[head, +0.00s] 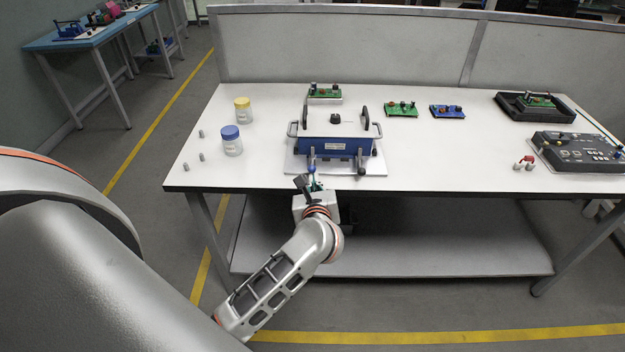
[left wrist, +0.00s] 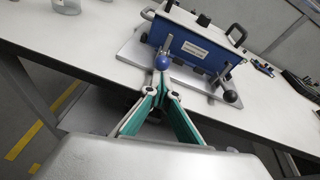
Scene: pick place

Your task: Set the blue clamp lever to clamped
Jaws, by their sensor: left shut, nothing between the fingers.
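The blue clamp lever, with a round blue knob (head: 312,168), is at the front left of a blue fixture box (head: 335,147). Its knob also shows in the left wrist view (left wrist: 162,62), at the end of a short grey arm, pointing out over the front of the plate. I cannot tell from its pose whether it is clamped. A second lever with a black knob (head: 361,168) is at the box's front right. My left gripper (head: 314,184) is shut and empty at the table's front edge. Its tips (left wrist: 160,84) are just short of the blue knob; contact is unclear.
The box stands on a grey plate (head: 294,165) on the white table (head: 450,165). Jars with a blue lid (head: 231,141) and a yellow lid (head: 243,110) stand left. Circuit boards (head: 401,109) lie behind, and a dark control box (head: 580,150) is right. The front right-centre is clear.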

